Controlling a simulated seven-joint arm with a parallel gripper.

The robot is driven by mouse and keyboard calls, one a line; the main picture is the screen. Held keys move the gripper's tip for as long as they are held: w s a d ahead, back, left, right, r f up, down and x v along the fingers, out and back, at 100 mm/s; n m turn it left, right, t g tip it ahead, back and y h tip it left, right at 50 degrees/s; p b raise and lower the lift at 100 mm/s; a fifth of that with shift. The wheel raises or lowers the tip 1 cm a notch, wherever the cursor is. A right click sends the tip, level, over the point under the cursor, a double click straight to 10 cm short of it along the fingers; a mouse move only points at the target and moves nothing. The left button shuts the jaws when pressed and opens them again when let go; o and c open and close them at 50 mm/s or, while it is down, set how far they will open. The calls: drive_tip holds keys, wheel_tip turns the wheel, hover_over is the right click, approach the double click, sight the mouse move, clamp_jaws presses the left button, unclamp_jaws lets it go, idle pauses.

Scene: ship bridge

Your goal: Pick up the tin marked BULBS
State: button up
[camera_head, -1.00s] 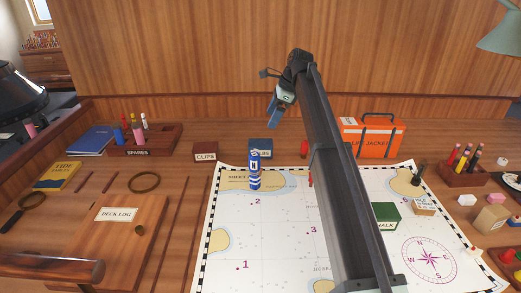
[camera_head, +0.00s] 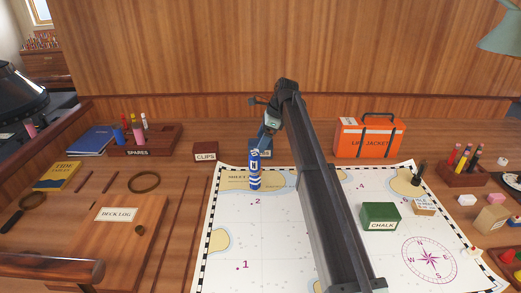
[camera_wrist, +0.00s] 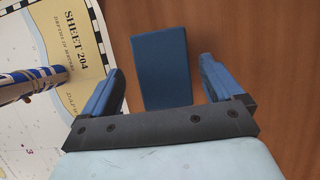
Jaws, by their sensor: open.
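The BULBS tin (camera_head: 267,152), a dark blue box, stands at the back of the desk just behind the map. Its label is mostly hidden in the head view by a blue-and-white striped cylinder (camera_head: 254,178) and my gripper. In the wrist view the tin's plain blue top (camera_wrist: 162,68) shows between the two fingers, with a gap to each. My gripper (camera_head: 263,139) is open and empty, above the tin and pointing down at it. How high it is above the tin is hard to tell.
The striped cylinder (camera_wrist: 30,84) stands close by on the map (camera_head: 225,262). The CLIPS tin (camera_head: 205,152) is to the left. The orange life jacket case (camera_head: 367,142) and green CHALK tin (camera_head: 381,215) are to the right. The wooden wall (camera_head: 180,50) rises behind.

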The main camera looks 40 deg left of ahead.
drive_tip(key=shift+x, duration=2.15)
drive_tip(key=shift+w+f, duration=0.2)
drive_tip(key=shift+c, duration=0.4)
drive_tip(key=c, duration=1.1)
